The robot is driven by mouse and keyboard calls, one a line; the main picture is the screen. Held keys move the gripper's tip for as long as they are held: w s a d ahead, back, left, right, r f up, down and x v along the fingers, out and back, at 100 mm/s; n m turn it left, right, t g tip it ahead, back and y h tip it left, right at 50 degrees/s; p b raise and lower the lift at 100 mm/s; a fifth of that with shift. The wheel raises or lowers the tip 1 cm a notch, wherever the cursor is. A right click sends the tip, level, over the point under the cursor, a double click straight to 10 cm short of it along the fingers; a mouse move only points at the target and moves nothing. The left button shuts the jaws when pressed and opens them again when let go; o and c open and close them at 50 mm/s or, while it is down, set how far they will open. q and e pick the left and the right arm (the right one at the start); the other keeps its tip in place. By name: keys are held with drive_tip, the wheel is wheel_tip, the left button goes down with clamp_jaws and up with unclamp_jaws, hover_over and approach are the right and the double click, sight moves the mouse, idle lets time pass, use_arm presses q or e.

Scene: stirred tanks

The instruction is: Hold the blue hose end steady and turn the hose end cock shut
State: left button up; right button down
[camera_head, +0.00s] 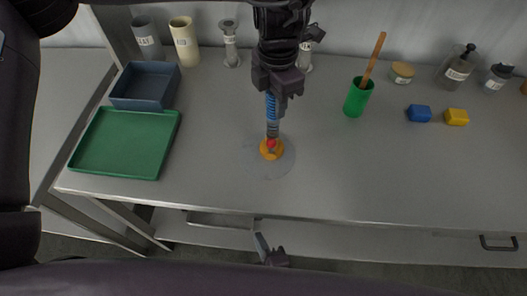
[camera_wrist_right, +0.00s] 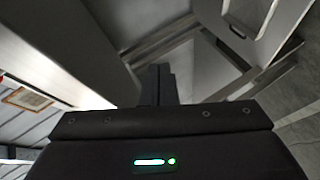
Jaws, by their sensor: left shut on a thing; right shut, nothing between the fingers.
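The blue ribbed hose end (camera_head: 271,104) hangs roughly upright over the middle of the grey table. My left gripper (camera_head: 278,90) comes from above and is shut on it. Below the hose is a dark fitting with a small red part (camera_head: 271,143), which looks like the cock; its exact setting is too small to tell. Directly under it is an orange piece (camera_head: 271,153); I cannot tell whether they touch. My right gripper (camera_head: 268,254) is shut and empty, low in front of the table's front edge, away from the hose. Its closed fingers show in the right wrist view (camera_wrist_right: 159,84).
A clear round patch (camera_head: 284,169) surrounds the orange piece on the table. A green tray (camera_head: 128,142) and a blue-grey bin (camera_head: 146,86) stand left. A green cup (camera_head: 357,98) with a wooden-handled tool, a blue block (camera_head: 419,113) and a yellow block (camera_head: 457,117) stand right. The front right is clear.

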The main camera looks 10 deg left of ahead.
sight(272, 144)
drive_tip(key=w+r+n+t, duration=0.1)
drive_tip(key=w+r+t, duration=0.1)
drive_tip(key=r, duration=0.8)
drive_tip(key=w+a+r+n+t, duration=0.1)
drive_tip(key=w+r+t, duration=0.1)
drive_tip(key=r, duration=0.8)
drive_tip(key=shift+w+a+r+t+h, duration=0.3)
drive_tip(key=shift+w+t+h, duration=0.1)
drive_tip(key=shift+t, duration=0.1)
drive_tip(key=shift+d, duration=0.1)
drive_tip(key=w, duration=0.9)
drive_tip(key=shift+w+f, duration=0.1)
drive_tip(key=shift+w, duration=0.15)
drive_tip(key=shift+d, duration=0.4)
